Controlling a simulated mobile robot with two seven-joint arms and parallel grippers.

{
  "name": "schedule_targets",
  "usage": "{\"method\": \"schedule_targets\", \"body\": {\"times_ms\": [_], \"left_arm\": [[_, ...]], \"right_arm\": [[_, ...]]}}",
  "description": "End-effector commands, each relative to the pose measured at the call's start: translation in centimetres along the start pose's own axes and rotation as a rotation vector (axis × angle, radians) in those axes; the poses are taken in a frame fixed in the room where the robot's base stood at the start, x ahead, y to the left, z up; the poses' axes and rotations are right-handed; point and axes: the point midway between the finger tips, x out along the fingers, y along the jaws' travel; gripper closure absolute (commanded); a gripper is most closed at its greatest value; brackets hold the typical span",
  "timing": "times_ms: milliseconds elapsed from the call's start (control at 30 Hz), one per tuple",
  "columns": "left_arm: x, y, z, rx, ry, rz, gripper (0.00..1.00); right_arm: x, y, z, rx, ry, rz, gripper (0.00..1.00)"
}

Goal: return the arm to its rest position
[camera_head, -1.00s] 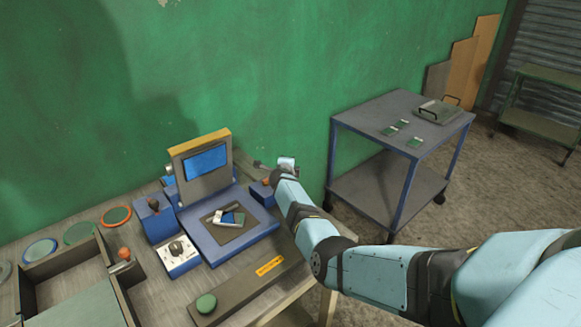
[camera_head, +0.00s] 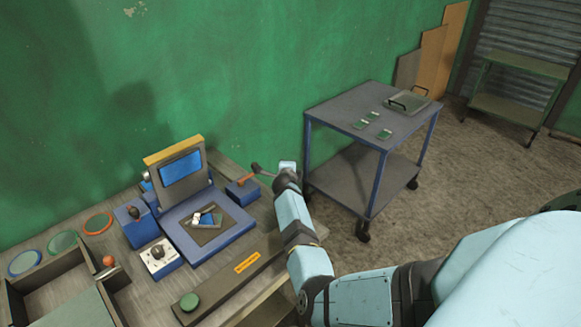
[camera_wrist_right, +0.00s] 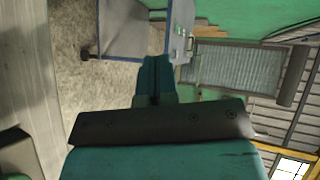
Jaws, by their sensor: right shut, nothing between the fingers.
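My right arm (camera_head: 310,262) comes in from the lower right of the head view. Its wrist end (camera_head: 287,180) is over the right end of the workbench, just right of the blue lever box (camera_head: 242,192), with a small gap to the lever's dark handle. The fingers of my right gripper are hard to make out there. In the right wrist view the right gripper (camera_wrist_right: 155,78) has its teal fingers together with nothing between them. My left arm and gripper are in neither view.
The bench holds a blue device with a screen (camera_head: 181,168), a control box (camera_head: 159,257), a green button (camera_head: 189,301) and a tray (camera_head: 52,272). A blue-framed cart (camera_head: 345,112) stands right of the arm, with small green boards (camera_head: 361,124). Floor (camera_head: 450,185) is open farther right.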

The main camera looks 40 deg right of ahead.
Motion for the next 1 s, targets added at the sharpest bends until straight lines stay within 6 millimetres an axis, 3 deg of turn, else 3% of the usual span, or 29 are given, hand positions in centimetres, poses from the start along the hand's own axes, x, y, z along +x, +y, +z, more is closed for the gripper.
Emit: {"method": "schedule_targets", "body": {"times_ms": [733, 867, 1000], "left_arm": [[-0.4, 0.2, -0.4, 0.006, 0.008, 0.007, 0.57], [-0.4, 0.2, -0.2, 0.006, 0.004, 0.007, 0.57], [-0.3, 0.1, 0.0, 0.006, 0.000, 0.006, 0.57]], "right_arm": [[-0.4, -0.1, -0.6, -0.011, 0.000, -0.008, 1.00], [-1.4, 0.3, -2.0, -0.132, -0.004, -0.082, 1.00], [-5.0, 1.6, -3.2, -0.429, -0.065, -0.248, 1.00]]}}
